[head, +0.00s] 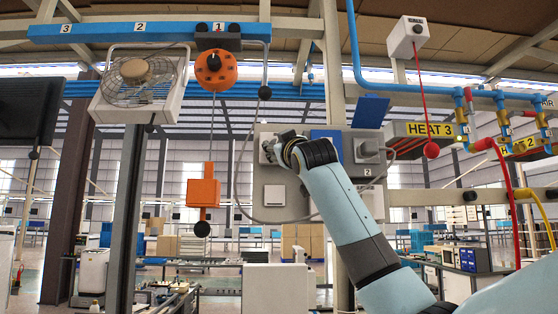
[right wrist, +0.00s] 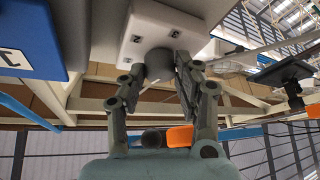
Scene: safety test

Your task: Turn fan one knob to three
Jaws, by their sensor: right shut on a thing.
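My right arm reaches up from the lower right to the wall panel, and its gripper (head: 279,149) is at a control box there. In the right wrist view, the fingers of my right gripper (right wrist: 160,72) are closed on either side of a round dark grey knob (right wrist: 158,60). The knob sits on a white box (right wrist: 180,28) beside a blue plate (right wrist: 28,45) marked 1. In the head view the knob is hidden by my gripper. The knob's setting cannot be read. A caged fan (head: 140,74) hangs at the upper left. My left gripper is not in view.
A second grey knob box (head: 368,150) labelled 2 is just right of my forearm. An orange hanging block (head: 203,192) and pulley (head: 216,71) are to the left. A red pull cord (head: 424,95) and pipes (head: 470,140) are to the right.

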